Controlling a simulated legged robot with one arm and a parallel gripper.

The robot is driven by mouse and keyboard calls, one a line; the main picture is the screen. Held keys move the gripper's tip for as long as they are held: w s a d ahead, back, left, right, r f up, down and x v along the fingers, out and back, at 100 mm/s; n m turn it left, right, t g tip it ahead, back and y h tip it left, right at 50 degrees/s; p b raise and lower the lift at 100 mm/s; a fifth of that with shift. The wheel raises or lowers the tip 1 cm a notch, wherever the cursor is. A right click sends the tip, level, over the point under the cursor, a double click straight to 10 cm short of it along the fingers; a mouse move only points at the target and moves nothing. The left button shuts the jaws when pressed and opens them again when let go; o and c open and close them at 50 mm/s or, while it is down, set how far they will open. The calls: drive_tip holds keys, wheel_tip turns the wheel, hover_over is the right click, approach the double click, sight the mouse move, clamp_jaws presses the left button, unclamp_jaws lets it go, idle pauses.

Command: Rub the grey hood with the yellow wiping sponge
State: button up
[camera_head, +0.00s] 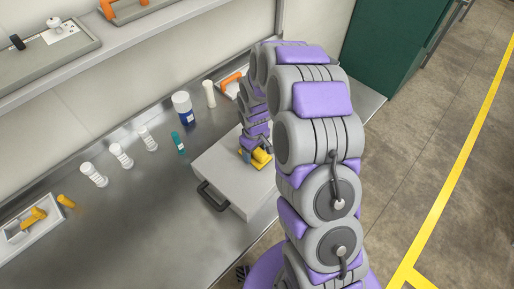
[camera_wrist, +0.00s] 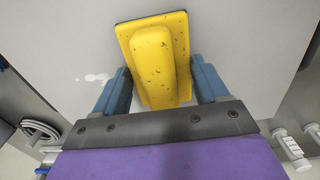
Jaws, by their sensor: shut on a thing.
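The yellow wiping sponge (camera_wrist: 155,62) is held between the two blue fingers of my gripper (camera_wrist: 160,88) in the wrist view. It has a flat base and a raised grip, with dark specks. In the head view the sponge (camera_head: 261,157) is at the top of the grey hood (camera_head: 222,168), a box-like body with a black handle at its front left. The hood's pale surface (camera_wrist: 70,45) fills the background in the wrist view, with a small whitish smear left of the sponge. I cannot tell whether the sponge touches the hood. My gripper (camera_head: 256,156) is partly hidden by my arm.
On the steel counter (camera_head: 130,215) left of the hood stand several white bottles (camera_head: 121,155), a blue-and-white bottle (camera_head: 183,107) and a teal item (camera_head: 178,143). A white tray (camera_head: 30,225) with a yellow tool is at far left. A shelf (camera_head: 110,48) runs above. The front counter area is clear.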

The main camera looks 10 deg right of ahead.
sight(258, 150)
drive_tip(key=shift+s+a, duration=0.15)
drive_tip(key=shift+s, duration=0.1)
drive_tip(key=shift+s+r, duration=0.1)
drive_tip(key=shift+r, duration=0.2)
drive_tip(key=r, duration=0.1)
drive_tip(key=d+r+p, duration=0.1)
drive_tip(key=r, duration=0.2)
drive_tip(key=shift+d, duration=0.25)
drive_tip(key=shift+r+p, duration=0.3)
drive_tip(key=shift+r, duration=0.05)
drive_tip(key=shift+a+r+p, duration=0.2)
drive_tip(key=shift+a+r, duration=0.25)
drive_tip(key=shift+r, duration=0.2)
drive_tip(key=shift+a+r+p, duration=0.2)
drive_tip(key=shift+a+r, duration=0.2)
drive_tip(key=shift+r, duration=0.25)
drive_tip(key=shift+d, duration=0.65)
